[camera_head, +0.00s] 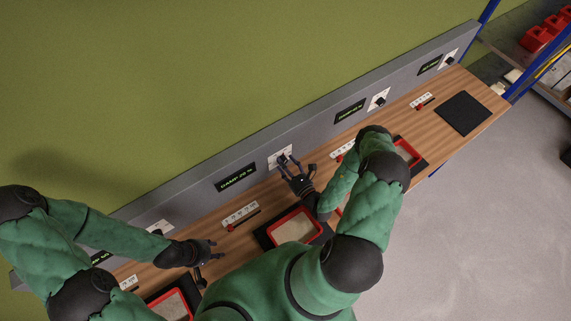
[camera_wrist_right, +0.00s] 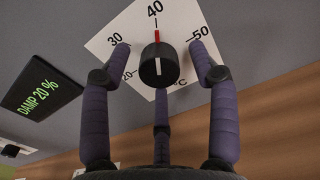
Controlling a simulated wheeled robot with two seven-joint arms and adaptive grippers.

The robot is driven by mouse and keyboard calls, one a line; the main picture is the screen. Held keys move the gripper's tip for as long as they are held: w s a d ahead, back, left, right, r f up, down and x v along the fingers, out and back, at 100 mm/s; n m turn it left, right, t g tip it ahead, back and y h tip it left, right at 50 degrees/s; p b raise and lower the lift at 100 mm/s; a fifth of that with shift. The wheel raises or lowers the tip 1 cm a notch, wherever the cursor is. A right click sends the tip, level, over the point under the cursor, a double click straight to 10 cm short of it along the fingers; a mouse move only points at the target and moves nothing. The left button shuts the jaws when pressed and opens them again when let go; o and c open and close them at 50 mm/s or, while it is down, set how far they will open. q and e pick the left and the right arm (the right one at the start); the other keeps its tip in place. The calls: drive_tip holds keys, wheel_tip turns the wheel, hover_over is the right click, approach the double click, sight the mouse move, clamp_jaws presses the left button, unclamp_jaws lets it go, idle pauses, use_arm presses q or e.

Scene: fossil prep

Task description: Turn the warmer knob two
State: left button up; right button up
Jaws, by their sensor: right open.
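The warmer knob (camera_wrist_right: 159,68) is black with a white stripe, on a white dial plate (camera_wrist_right: 183,20) marked in °C. A red mark at the knob's top points to 40. My right gripper (camera_head: 285,162) is open in front of this dial in the head view. In the right wrist view its purple fingers stand left, right and below the knob, apart from it as far as I can tell. My left gripper (camera_head: 210,256) is empty over the bench at lower left, its fingers seeming spread.
A sign reading DAMP 20 % (camera_wrist_right: 40,89) is left of the dial; it also shows in the head view (camera_head: 236,178). Other dials, like the right one (camera_head: 379,98), line the grey panel. A red-rimmed tray (camera_head: 270,237) lies on the wooden bench. A dark mat (camera_head: 464,113) is bare.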

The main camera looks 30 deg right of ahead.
drive_tip(key=c, duration=1.2)
drive_tip(key=shift+o, duration=0.2)
drive_tip(key=shift+n, duration=0.3)
use_arm(q)
wheel_tip(320, 180, down, 2)
drive_tip(key=shift+f+b, duration=0.15)
drive_tip(key=shift+b, duration=1)
drive_tip(key=shift+f+b, duration=0.95)
use_arm(e)
drive_tip(key=n, duration=2.3)
drive_tip(key=shift+n, duration=0.3)
